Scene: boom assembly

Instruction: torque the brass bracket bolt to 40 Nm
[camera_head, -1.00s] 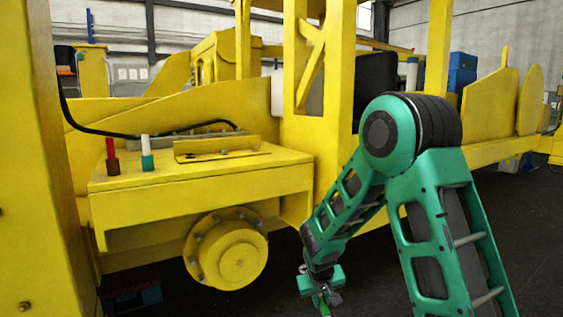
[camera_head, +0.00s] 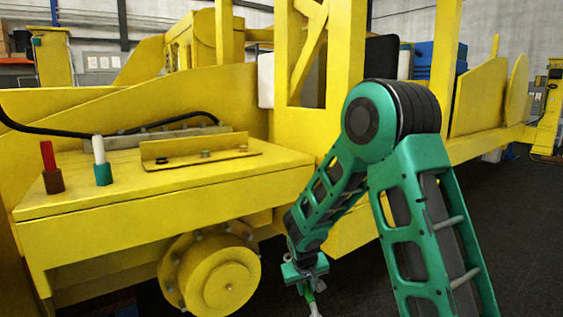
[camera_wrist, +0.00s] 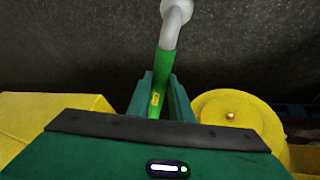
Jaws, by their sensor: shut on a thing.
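My gripper (camera_head: 306,282) hangs low in front of the yellow machine, right of its round hub. It is shut on a tool with a green handle and a pale grey bent end (camera_head: 314,306). In the wrist view the green handle (camera_wrist: 162,80) sits between the fingers, with the grey end pointing away over the dark floor. A yellow angle bracket (camera_head: 188,147) lies on the machine's deck, up and left of the gripper and well apart from it. Small bolt heads (camera_head: 206,154) show along it; which one is brass I cannot tell.
A red-topped tool (camera_head: 48,160) and a white-topped one with a teal base (camera_head: 101,158) stand upright on the deck (camera_head: 120,185). The yellow hub (camera_head: 221,281) juts out below it. A yellow post (camera_head: 286,80) rises behind. Dark floor is open at right.

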